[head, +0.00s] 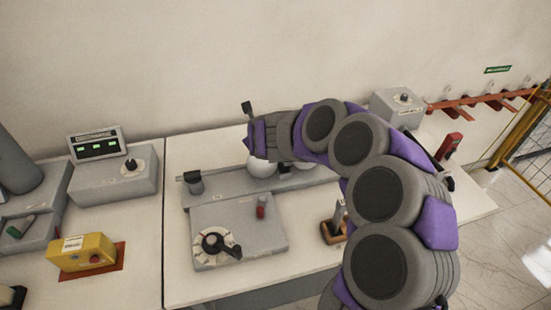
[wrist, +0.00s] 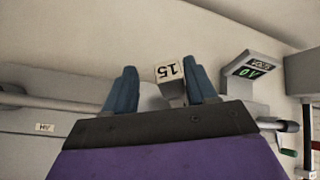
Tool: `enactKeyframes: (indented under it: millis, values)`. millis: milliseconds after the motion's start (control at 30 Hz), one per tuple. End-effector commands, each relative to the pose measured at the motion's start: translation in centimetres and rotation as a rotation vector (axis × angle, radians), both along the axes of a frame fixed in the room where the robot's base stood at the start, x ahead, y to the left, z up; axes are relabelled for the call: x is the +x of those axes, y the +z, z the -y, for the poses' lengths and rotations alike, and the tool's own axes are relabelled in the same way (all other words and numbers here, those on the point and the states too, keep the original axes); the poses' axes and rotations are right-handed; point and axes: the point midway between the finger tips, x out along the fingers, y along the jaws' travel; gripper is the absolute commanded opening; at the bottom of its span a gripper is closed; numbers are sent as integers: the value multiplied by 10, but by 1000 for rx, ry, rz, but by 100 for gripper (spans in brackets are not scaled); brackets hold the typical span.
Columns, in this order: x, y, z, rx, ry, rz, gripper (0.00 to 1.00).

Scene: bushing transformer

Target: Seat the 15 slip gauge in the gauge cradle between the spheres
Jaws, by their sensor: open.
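The 15 slip gauge (wrist: 168,74) shows in the wrist view as a small grey block with a white face marked 15, upside down in the picture. It stands between the blue fingers of my gripper (wrist: 162,82), close to the right finger, with a gap to the left finger. My gripper is open. In the head view my gripper (head: 252,138) is above a pale sphere (head: 261,166) on the grey bench unit. A second sphere (head: 304,165) is mostly hidden by my arm. The gauge cradle cannot be made out.
A grey control box with a dial (head: 238,235) and a small wooden holder (head: 331,233) stand in front. A meter box (head: 96,145) and a yellow box (head: 83,252) are left. A display (wrist: 249,70) reads 0 V. A red object (head: 449,145) stands right.

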Motion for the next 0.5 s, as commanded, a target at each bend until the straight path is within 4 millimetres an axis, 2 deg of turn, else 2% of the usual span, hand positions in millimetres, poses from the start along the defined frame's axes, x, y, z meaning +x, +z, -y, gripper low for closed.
enactKeyframes:
  millis: [67, 300, 500]
  values:
    - [5, -5, 4, 2, -3, -2, 55]
    - [6, -3, 10, 9, -4, -1, 55]
    - [5, -6, 1, 1, -1, -2, 37]
